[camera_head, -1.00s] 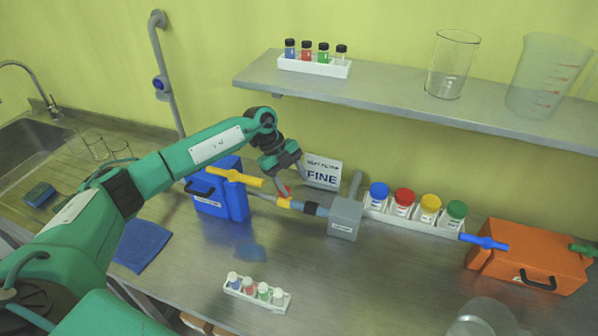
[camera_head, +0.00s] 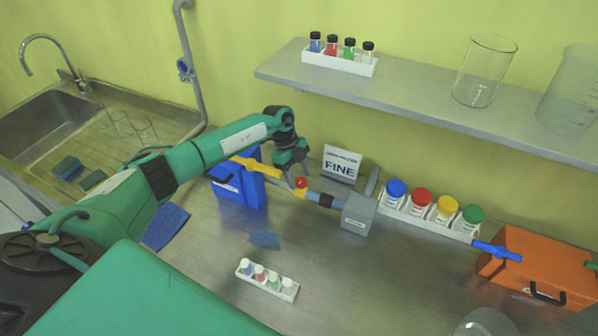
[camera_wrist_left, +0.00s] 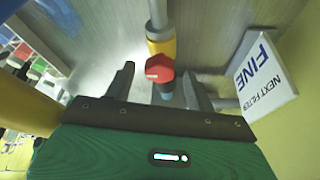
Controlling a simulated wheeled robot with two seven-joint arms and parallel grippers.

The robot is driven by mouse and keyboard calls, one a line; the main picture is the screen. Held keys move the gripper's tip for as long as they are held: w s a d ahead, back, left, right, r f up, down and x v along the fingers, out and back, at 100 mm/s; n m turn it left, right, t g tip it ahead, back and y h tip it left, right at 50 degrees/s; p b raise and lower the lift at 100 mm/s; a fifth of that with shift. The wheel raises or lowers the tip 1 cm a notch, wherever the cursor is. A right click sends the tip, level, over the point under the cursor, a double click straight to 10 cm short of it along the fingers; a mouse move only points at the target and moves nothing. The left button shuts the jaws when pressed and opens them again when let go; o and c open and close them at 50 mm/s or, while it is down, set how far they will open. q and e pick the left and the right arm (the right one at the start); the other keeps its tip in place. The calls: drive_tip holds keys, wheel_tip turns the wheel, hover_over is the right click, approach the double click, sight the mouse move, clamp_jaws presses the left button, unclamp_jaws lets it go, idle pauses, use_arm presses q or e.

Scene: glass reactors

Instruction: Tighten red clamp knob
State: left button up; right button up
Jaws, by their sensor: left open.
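The red clamp knob (camera_head: 301,182) sits on a yellow clamp fitting in the pipe line between the yellow-handled valve and the grey box (camera_head: 356,214). In the left wrist view the red knob (camera_wrist_left: 160,68) lies between my two fingers, with the yellow collar (camera_wrist_left: 162,47) just beyond it. My left gripper (camera_wrist_left: 157,84) is open, with gaps visible on either side of the knob. In the head view my left gripper (camera_head: 295,172) is just above the knob. My right gripper is not in view.
A blue box (camera_head: 240,190) stands left of the knob. A FINE sign (camera_head: 341,164) stands behind it. Colour-capped jars (camera_head: 421,201) stand to the right, beside an orange case (camera_head: 540,265). A small vial rack (camera_head: 267,280) is in front. A shelf (camera_head: 420,98) overhangs the back.

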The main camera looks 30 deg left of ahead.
use_arm(q)
drive_tip(key=shift+d+f, duration=0.1)
drive_tip(key=shift+f, duration=0.1)
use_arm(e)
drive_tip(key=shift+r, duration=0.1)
use_arm(q)
drive_tip(key=shift+c, duration=0.4)
drive_tip(key=c, duration=0.7)
drive_tip(key=shift+c, duration=1)
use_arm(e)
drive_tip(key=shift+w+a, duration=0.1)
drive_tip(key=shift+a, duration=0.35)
